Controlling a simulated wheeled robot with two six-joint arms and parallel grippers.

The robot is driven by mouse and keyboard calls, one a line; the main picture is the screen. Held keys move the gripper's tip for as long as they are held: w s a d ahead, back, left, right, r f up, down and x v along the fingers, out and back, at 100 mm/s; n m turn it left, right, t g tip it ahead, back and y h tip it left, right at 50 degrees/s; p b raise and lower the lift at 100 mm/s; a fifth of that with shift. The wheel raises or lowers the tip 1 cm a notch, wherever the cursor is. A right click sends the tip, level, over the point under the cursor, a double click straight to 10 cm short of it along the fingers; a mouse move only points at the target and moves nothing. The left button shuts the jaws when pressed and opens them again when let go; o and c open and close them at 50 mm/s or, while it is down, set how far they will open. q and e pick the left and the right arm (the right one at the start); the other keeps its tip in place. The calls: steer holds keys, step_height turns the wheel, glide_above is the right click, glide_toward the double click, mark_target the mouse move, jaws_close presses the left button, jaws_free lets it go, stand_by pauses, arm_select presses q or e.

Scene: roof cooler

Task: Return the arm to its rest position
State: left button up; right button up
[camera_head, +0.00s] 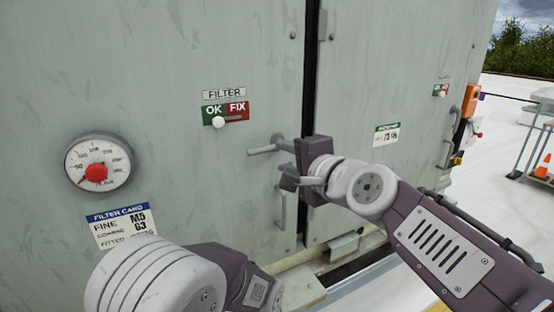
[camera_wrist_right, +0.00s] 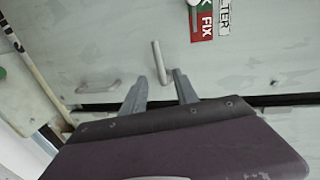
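My right gripper (camera_head: 284,163) is in front of the cooler's grey doors, near the seam between them. In the right wrist view its two fingers (camera_wrist_right: 160,78) stand apart. A grey lever handle (camera_head: 262,150) sticks out from the left door, close to the fingertips. In the right wrist view the lever (camera_wrist_right: 158,60) shows between and just beyond the fingers; I cannot tell whether they touch. My left arm (camera_head: 165,280) is low at the bottom of the head view, and its gripper fingers are not visible.
A pull handle (camera_head: 281,208) is below the lever. An orange box (camera_head: 471,100) is on the right. Open roof lies beyond.

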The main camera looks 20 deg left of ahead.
steer(key=shift+s+d, duration=0.15)
stand_by(0.3)
